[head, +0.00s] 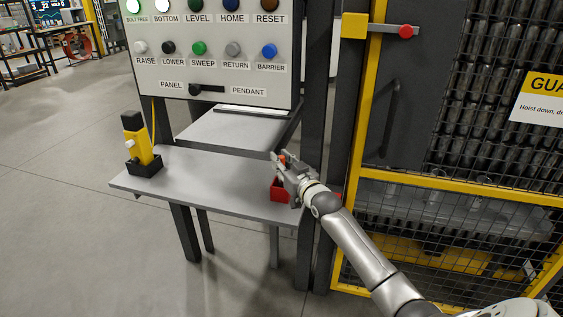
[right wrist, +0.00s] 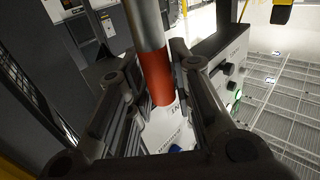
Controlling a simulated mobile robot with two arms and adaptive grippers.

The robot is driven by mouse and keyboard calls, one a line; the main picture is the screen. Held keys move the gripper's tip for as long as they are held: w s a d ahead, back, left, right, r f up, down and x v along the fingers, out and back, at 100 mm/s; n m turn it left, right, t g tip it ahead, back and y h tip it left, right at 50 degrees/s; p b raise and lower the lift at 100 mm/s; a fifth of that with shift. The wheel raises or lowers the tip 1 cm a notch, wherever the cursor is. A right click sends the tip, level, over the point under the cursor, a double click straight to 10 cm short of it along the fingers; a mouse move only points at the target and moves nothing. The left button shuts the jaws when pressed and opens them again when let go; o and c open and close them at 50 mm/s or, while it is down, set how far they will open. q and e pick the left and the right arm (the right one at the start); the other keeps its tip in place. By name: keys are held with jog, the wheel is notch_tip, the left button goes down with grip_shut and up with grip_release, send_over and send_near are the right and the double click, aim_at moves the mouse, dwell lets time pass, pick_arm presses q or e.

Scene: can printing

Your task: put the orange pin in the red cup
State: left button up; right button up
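The orange pin (right wrist: 155,75) has a grey metal shaft and an orange end. It lies between the fingers of my right gripper (right wrist: 154,62) in the right wrist view, which look closed on it. In the head view, a small orange bit of the pin (head: 282,159) shows at the tips of my right gripper (head: 280,161). The red cup (head: 279,190) stands on the grey shelf just below that gripper and is partly hidden by it. The pin is above the cup, not seen inside it. My left gripper is not in view.
The grey shelf (head: 215,188) is clear in its middle. A yellow and black pendant (head: 141,145) stands in a dark holder at its left end. A button panel (head: 215,70) rises behind. A yellow-framed mesh guard (head: 430,183) stands at the right.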

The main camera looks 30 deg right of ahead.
jog(key=shift+o, duration=1.3)
jog(key=shift+r, duration=0.1)
jog(key=shift+s+r, duration=0.1)
jog(key=s+a, duration=0.1)
jog(key=s, duration=1.1)
jog(key=shift+w, duration=0.1)
